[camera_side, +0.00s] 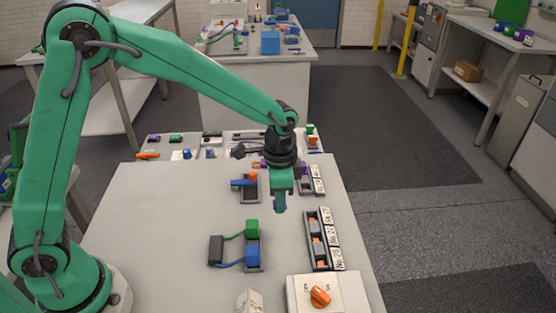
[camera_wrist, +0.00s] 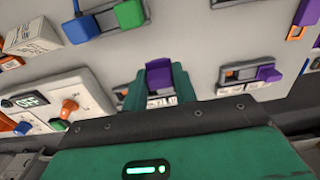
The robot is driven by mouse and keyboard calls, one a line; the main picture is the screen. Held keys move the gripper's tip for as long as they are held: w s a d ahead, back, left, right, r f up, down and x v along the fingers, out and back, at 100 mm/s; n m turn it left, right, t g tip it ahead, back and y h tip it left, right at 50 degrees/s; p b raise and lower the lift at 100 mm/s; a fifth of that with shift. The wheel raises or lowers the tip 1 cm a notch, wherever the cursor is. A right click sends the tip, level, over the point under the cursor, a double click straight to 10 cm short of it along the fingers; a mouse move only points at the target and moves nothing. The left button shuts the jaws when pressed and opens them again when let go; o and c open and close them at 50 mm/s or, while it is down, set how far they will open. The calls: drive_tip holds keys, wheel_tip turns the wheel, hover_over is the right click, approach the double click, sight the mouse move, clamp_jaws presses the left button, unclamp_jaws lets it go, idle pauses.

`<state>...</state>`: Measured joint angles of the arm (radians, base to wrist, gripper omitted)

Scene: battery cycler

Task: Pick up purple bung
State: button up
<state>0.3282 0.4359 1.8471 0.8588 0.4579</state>
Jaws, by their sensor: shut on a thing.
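Another purple bung (camera_wrist: 268,74) sits at the end of a grey holder in the wrist view, apart from my gripper.
A labelled dark rack (camera_side: 319,240) lies to the right of my gripper. A blue connector (camera_side: 252,253) and a green connector (camera_side: 252,228) on cables lie nearer the camera. A box with an orange knob (camera_side: 320,296) stands at the front edge. The table's left side is clear.

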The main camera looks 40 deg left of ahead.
drive_tip(key=s+d+r, duration=0.4)
drive_tip(key=d, duration=0.1)
drive_tip(key=shift+s, duration=0.4)
drive_tip(key=shift+w, duration=0.1)
drive_tip(key=w+a+f, duration=0.1)
drive_tip(key=w+a, duration=0.3)
drive_tip(key=w, duration=0.6)
drive_tip(key=w+a+f, duration=0.2)
drive_tip(key=w+a, duration=0.2)
drive_tip(key=w, duration=0.6)
drive_tip(key=shift+a+f, duration=0.2)
drive_tip(key=shift+a, duration=0.05)
drive_tip(key=shift+f, duration=0.2)
drive_tip(key=shift+f, duration=3.2)
drive_tip(key=shift+f, duration=0.3)
